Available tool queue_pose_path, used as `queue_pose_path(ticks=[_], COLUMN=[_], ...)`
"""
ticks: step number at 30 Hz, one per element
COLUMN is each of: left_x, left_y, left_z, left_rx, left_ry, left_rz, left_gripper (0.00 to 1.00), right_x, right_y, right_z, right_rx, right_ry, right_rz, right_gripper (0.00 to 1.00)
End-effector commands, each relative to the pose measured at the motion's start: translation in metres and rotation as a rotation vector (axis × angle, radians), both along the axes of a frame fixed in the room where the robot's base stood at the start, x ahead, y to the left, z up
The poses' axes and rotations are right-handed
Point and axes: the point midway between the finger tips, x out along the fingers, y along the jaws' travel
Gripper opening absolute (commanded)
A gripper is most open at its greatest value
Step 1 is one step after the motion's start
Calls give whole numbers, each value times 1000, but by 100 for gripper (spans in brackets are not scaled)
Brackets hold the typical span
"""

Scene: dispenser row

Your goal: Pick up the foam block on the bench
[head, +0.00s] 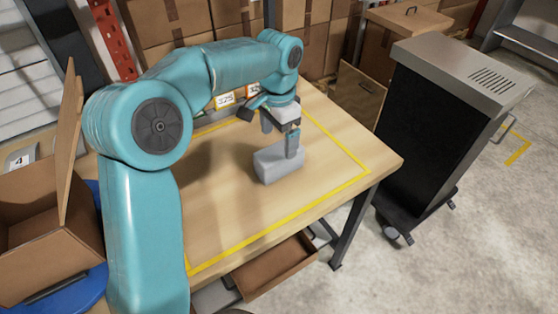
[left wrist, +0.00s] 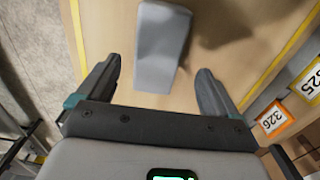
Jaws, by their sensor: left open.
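The foam block (head: 279,167) is a plain grey block lying on the wooden bench (head: 225,215), inside a yellow taped outline. My left gripper (head: 279,143) is over it, pointing down, with its jaws apart and nothing held. In the left wrist view the block (left wrist: 158,48) runs up the picture from between the two open fingers (left wrist: 158,68), with a gap on each side. One finger overlaps the block's back right part in the head view; I cannot tell whether the tips reach below its top. My right gripper is not seen.
Cardboard boxes (head: 165,30) line the back of the bench, with numbered tags (head: 225,99) on its far edge. An open carton (head: 45,240) is at the left. A black cabinet with a grey top (head: 465,70) stands right of the bench. The bench's front half is clear.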

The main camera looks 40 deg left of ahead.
Motion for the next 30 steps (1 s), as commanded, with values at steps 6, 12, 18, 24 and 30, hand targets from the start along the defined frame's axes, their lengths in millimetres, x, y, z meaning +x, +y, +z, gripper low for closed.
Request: queue_pose_path(ticks=[6, 12, 18, 24, 30], left_x=[1, 0, 2, 2, 2], left_y=[0, 0, 0, 0, 0], left_z=[-25, -52, -76, -77, -77], left_rx=[1, 1, 0, 0, 0], left_ry=[0, 4, 0, 0, 0], left_rz=[1, 1, 1, 1, 1], left_gripper=[94, 94, 94, 94, 45], right_x=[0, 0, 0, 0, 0], right_y=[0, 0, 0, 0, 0], right_z=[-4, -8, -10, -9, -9], right_rx=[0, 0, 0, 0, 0], right_ry=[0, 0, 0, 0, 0], right_rz=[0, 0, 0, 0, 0], right_gripper=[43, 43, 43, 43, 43])
